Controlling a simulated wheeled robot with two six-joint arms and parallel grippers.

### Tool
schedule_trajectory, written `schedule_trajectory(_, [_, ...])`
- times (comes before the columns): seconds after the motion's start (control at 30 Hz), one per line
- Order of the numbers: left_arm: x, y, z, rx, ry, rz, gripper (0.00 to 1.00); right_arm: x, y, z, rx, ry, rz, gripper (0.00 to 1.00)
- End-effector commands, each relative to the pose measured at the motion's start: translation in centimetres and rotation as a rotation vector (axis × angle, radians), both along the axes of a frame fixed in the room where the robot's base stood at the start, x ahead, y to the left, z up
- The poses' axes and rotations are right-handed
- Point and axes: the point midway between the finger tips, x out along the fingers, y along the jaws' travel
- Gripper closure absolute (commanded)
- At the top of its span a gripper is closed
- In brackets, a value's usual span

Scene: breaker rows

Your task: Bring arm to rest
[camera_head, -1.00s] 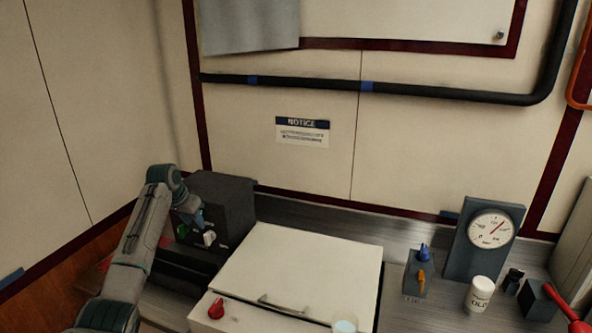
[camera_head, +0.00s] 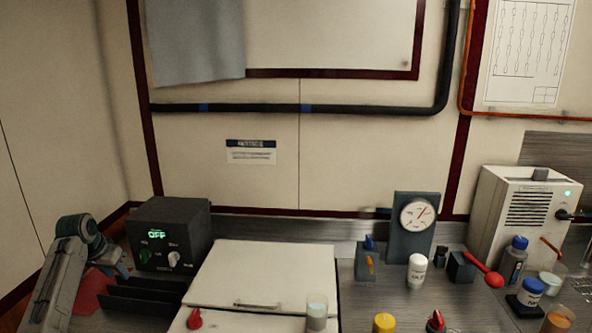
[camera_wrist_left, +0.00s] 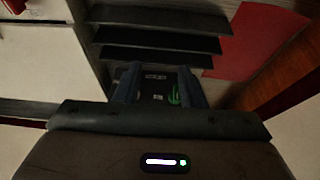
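My left arm comes in at the left edge of the head view. Its gripper (camera_head: 112,262) is left of the dark control box (camera_head: 190,222), apart from its knobs. In the left wrist view my left gripper (camera_wrist_left: 160,80) is open, with nothing between its fingers; a dark panel with a green knob shows beyond them. The box has a green knob (camera_head: 147,256), a pale knob (camera_head: 173,259) and a lit display reading "OFF" (camera_head: 157,234). My right gripper is in neither view.
A black slotted rack (camera_head: 135,305) stands before the box, with a red sheet (camera_head: 92,290) beside it. A white lidded chest (camera_head: 265,272) fills the middle. A gauge (camera_head: 415,222), a white bottle (camera_head: 416,272) and a vented white unit (camera_head: 520,215) stand right.

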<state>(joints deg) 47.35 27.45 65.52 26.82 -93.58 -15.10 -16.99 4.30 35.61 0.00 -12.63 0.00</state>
Motion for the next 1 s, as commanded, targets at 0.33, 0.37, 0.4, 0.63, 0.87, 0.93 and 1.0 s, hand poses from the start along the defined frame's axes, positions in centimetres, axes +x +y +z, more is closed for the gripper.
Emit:
schedule_trajectory(0.33, [-2.7, -3.0, -4.9, 0.044, 0.024, -0.023, 0.64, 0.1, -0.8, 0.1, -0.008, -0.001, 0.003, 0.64])
schedule_trajectory(0.37, [-3.1, -3.3, -5.5, 0.049, 0.027, -0.026, 0.64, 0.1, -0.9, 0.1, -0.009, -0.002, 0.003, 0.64])
schedule_trajectory(0.4, [-3.6, -3.8, -6.2, 0.056, 0.03, -0.03, 0.64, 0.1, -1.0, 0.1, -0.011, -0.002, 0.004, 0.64])
schedule_trajectory(0.63, [-8.4, -7.7, -11.7, 0.095, 0.051, -0.059, 0.64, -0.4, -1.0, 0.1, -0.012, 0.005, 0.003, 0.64])
schedule_trajectory(0.87, [-17.9, -13.4, -17.8, 0.128, 0.068, -0.086, 0.64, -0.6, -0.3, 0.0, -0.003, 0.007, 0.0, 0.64])
schedule_trajectory(0.93, [-21.2, -15.0, -19.0, 0.133, 0.07, -0.089, 0.64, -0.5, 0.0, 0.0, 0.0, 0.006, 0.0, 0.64])
schedule_trajectory(1.0, [-24.6, -16.5, -19.9, 0.133, 0.071, -0.088, 0.64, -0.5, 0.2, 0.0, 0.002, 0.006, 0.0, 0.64])
